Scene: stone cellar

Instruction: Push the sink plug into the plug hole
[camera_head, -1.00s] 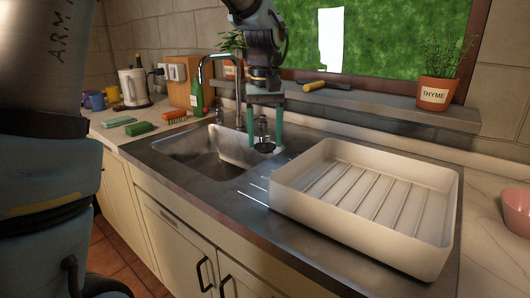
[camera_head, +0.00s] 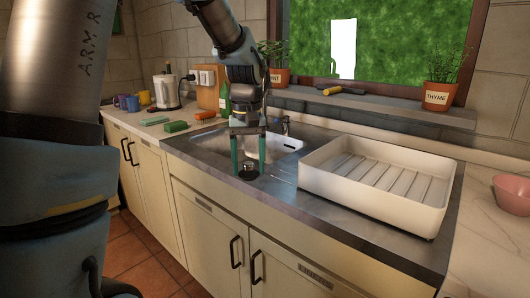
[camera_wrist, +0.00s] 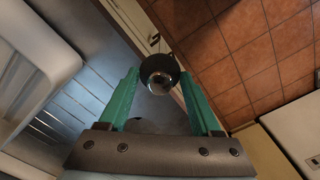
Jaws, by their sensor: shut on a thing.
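The sink plug (camera_head: 248,176) is a small dark, round piece with a metallic sheen. My gripper (camera_head: 248,168) has two green fingers and is shut on it, pointing down. In the wrist view the shiny round plug (camera_wrist: 159,70) sits between the tips of my gripper (camera_wrist: 160,78). The steel sink (camera_head: 208,137) lies behind my gripper in the head view, partly covered by it. The plug appears in front of the basin, near the counter's front edge; its height is hard to judge. The plug hole is not visible in either view.
A white dish tray (camera_head: 375,205) stands on the drainer to the right. The tap (camera_head: 284,124) rises behind the sink. A green bottle (camera_head: 224,98), a green sponge (camera_head: 176,127) and an orange brush (camera_head: 205,116) are at the left and back. Cabinet doors (camera_head: 210,230) drop below the front edge.

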